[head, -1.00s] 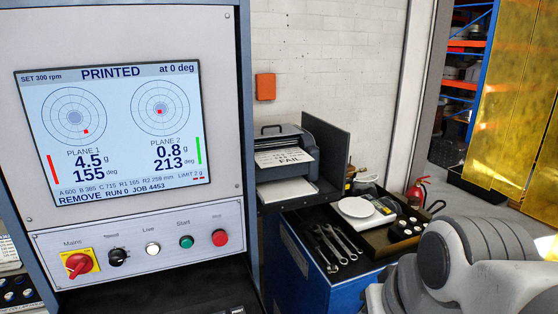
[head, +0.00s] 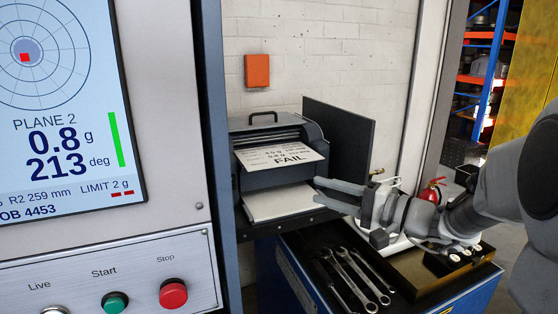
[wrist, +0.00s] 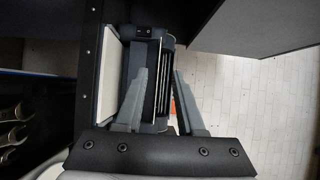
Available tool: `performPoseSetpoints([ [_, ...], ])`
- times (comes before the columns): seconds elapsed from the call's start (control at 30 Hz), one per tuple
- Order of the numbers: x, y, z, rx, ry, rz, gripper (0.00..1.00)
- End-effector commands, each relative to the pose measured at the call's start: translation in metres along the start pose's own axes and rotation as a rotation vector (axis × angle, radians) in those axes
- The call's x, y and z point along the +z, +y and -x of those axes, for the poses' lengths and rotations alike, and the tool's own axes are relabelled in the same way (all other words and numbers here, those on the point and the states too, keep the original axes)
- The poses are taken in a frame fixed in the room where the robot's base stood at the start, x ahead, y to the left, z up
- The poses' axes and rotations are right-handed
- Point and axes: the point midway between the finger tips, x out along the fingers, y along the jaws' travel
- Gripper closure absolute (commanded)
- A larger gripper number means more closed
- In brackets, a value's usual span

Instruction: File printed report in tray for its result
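The printed report (head: 280,156) sticks out of the top slot of the dark printer (head: 265,130), its face tilted up and marked FAIL in large letters. My gripper (head: 318,191) is just right of the printer's front, its fingers pointing left, lower than the report and apart from it. In the wrist view my two grey fingers (wrist: 160,72) are spread with nothing held between them, and the printer shows beyond them. I cannot surely pick out the report there. No result tray is recognisable in view.
White paper (head: 280,203) lies in the printer's lower opening. A dark upright panel (head: 340,135) stands right behind the printer. Wrenches (head: 355,278) lie on the blue cabinet below. The machine panel with its screen (head: 50,110) and red stop button (head: 173,294) fills the left.

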Motion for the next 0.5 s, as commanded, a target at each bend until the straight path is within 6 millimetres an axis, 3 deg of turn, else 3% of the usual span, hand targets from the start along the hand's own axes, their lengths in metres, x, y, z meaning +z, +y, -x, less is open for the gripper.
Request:
performPoseSetpoints([
  [0.17,-0.009,-0.001,-0.013,-0.025,0.018,-0.002,0.62],
  [0.5,-0.009,-0.003,-0.086,-0.023,0.016,-0.003,0.62],
])
